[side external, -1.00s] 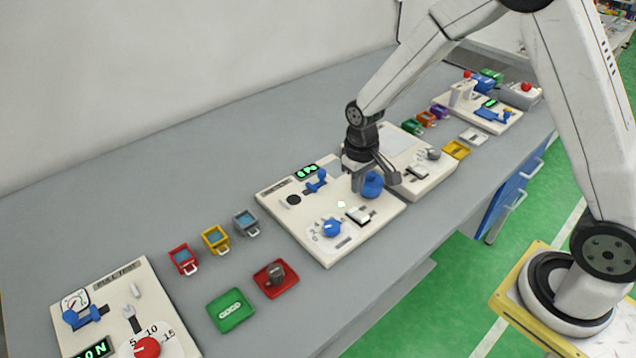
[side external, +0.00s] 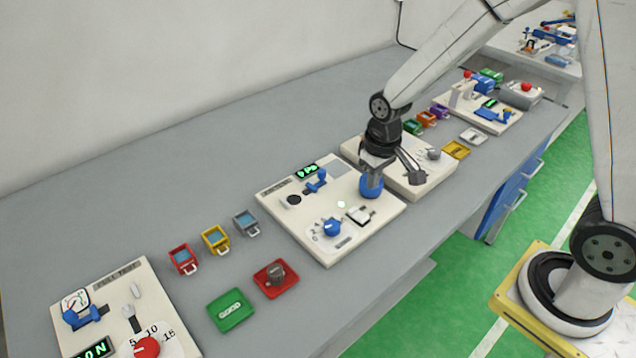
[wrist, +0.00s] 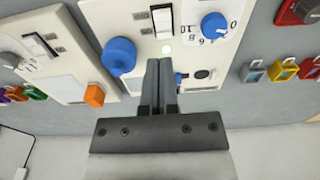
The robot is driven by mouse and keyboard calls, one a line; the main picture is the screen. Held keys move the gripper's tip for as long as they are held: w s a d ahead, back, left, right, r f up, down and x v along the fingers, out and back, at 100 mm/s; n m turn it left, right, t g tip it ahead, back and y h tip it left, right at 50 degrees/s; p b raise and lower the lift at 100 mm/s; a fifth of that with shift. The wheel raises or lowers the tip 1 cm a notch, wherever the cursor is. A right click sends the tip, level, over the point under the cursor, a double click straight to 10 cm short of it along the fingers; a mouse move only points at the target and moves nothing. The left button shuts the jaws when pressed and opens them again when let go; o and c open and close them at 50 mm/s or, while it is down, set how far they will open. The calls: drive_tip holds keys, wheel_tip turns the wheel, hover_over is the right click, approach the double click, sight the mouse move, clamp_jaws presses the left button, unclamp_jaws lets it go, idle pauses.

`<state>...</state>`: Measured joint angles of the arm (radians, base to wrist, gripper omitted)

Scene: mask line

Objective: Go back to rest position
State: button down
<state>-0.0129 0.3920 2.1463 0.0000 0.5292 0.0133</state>
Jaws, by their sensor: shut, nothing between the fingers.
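My gripper (side external: 373,180) is over the middle panel (side external: 301,227). In the wrist view my gripper (wrist: 160,64) has its two dark fingers pressed together, with nothing between them. A large round blue knob (side external: 371,189) stands on the right part of the panel. A blue dial (side external: 332,228), a rocker switch (side external: 361,215) and a blue lever (side external: 316,182) are on the same panel.
Behind stands a second panel (side external: 431,187) with an orange block (wrist: 94,96). Red (side external: 183,260), yellow (side external: 215,239) and grey (side external: 246,222) bins lie left of the middle panel. Green (side external: 231,310) and red (side external: 275,280) trays lie in front. The grey bench (side external: 130,215) is clear toward the wall.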

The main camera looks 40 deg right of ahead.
drive_tip(key=s+r+t, duration=0.1)
drive_tip(key=s+r, duration=0.2)
drive_tip(key=s, duration=0.6)
drive_tip(key=shift+s+d+r+t, duration=0.2)
drive_tip(key=shift+s+d+t, duration=0.05)
drive_tip(key=shift+s+t, duration=0.15)
idle(0.5)
